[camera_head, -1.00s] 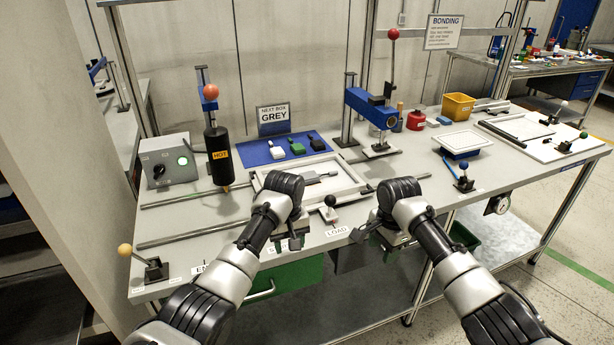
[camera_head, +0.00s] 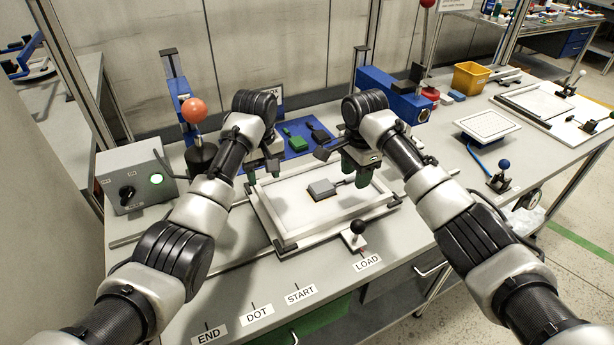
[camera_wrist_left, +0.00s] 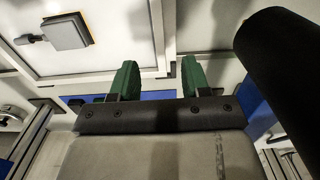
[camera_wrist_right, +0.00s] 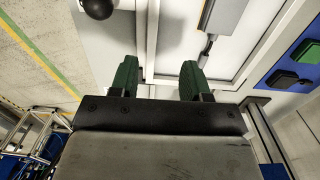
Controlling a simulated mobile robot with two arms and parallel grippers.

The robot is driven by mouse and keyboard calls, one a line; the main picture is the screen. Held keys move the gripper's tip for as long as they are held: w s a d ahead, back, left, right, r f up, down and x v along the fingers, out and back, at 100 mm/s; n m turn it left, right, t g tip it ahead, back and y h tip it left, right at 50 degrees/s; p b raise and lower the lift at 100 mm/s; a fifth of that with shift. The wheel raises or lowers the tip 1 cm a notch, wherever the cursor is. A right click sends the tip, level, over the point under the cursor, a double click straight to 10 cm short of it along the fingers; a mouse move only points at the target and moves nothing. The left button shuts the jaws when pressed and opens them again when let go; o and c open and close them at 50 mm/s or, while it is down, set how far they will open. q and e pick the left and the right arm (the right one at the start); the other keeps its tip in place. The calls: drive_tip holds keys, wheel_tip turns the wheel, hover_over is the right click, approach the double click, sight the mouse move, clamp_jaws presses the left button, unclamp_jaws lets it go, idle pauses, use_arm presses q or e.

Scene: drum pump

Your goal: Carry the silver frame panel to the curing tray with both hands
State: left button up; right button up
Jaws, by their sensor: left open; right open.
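The silver frame panel (camera_head: 292,240) lies flat on the bench, a rectangular silver rim around a white sheet. A grey block with a handle (camera_head: 322,188) rests over its white area. My left gripper (camera_head: 263,172) is open at the panel's back left. In the left wrist view a rail of the frame runs between its green fingers (camera_wrist_left: 157,80). My right gripper (camera_head: 355,172) is open at the back right. In the right wrist view a rail likewise shows between its fingers (camera_wrist_right: 157,80). Neither grips anything; finger height against the rails is unclear. I cannot tell which item is the curing tray.
A black-knobbed clamp (camera_head: 354,236) stands at the panel's front right. A white perforated plate (camera_head: 487,124) and a white board with a frame (camera_head: 540,101) are to the right. A control box (camera_head: 136,181) and orange-ball lever (camera_head: 194,111) are left.

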sight(269, 207)
use_arm(q)
drive_tip(key=f, duration=0.6)
drive_tip(key=s+f, duration=0.1)
drive_tip(key=f, duration=0.3)
drive_tip(key=shift+d, duration=0.35)
use_arm(e)
drive_tip(key=f, duration=0.6)
drive_tip(key=s+f, duration=0.1)
drive_tip(key=f, duration=0.3)
drive_tip(key=shift+d+f, duration=0.1)
drive_tip(key=shift+d, duration=0.25)
use_arm(q)
clamp_jaws()
use_arm(e)
clamp_jaws()
use_arm(q)
drive_tip(key=shift+r, duration=0.1)
